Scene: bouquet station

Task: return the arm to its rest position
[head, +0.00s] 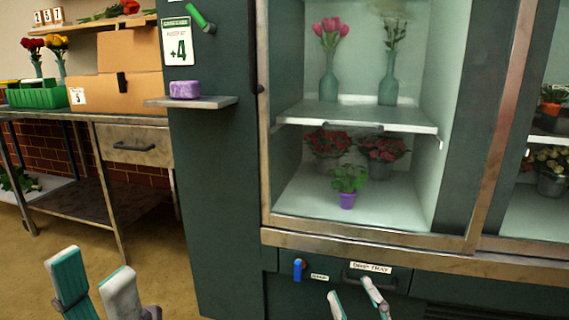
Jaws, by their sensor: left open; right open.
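My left gripper (95,268) is at the lower left of the head view, over the brown floor. Its two fingers stand apart with nothing between them. My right gripper (352,296) is at the bottom edge, in front of the drip tray front (395,274) of the cooler. Its fingers are apart and empty, and one fingertip overlaps the tray handle in the picture; I cannot tell whether they touch. Most of both arms is out of view.
The green cooler (218,190) stands ahead, with vases on its shelf (350,116) and potted plants below. A blue valve (298,269) sits beside the tray. A workbench (138,122) with cardboard boxes (130,60) is at left. A small ledge (215,102) holds a purple sponge (185,89).

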